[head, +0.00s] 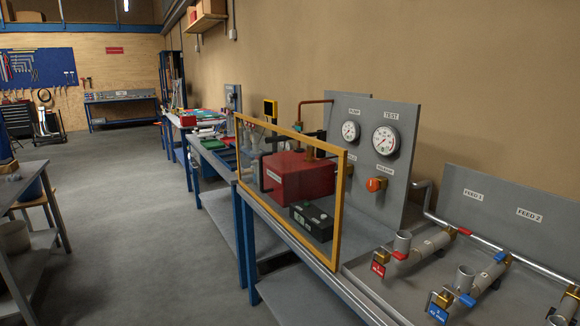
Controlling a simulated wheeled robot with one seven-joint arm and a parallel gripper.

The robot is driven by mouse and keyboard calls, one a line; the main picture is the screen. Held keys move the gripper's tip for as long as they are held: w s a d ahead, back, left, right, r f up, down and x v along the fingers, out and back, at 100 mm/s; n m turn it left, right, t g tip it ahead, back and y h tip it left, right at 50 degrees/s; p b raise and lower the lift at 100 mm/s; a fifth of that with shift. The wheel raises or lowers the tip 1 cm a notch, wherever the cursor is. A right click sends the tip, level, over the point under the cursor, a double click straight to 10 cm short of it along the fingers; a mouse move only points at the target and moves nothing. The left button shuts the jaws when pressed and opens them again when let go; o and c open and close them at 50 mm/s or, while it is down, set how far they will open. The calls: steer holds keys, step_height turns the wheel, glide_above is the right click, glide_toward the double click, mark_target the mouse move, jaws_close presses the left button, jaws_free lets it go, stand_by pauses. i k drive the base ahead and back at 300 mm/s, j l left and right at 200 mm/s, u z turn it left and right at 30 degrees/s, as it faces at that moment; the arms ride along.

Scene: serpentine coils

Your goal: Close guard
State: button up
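The guard (341,211) is a clear panel in a yellow frame. It stands upright along the front edge of the bench in the head view. Through it I see a red box (300,178) with pipes on top and a small black unit (312,219). Behind them a grey panel carries two gauges marked PUMP (350,131) and TEST (386,140), and an orange knob (376,184). I cannot tell whether the guard is latched or where its hinge is. My gripper is not in view.
The bench continues right with grey pipes, a red-tagged valve (379,269) and a blue-tagged valve (438,306). More benches run along the wall behind. A grey table (38,185) stands at the left. The floor (140,240) between is clear.

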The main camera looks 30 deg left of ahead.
mark_target(332, 263)
steer(key=u, duration=1.3)
steer(key=i+j, duration=1)
steer(key=i, duration=0.15)
steer(key=i+j, duration=1.05)
steer(key=i+l, duration=0.05)
steer(key=i, duration=0.05)
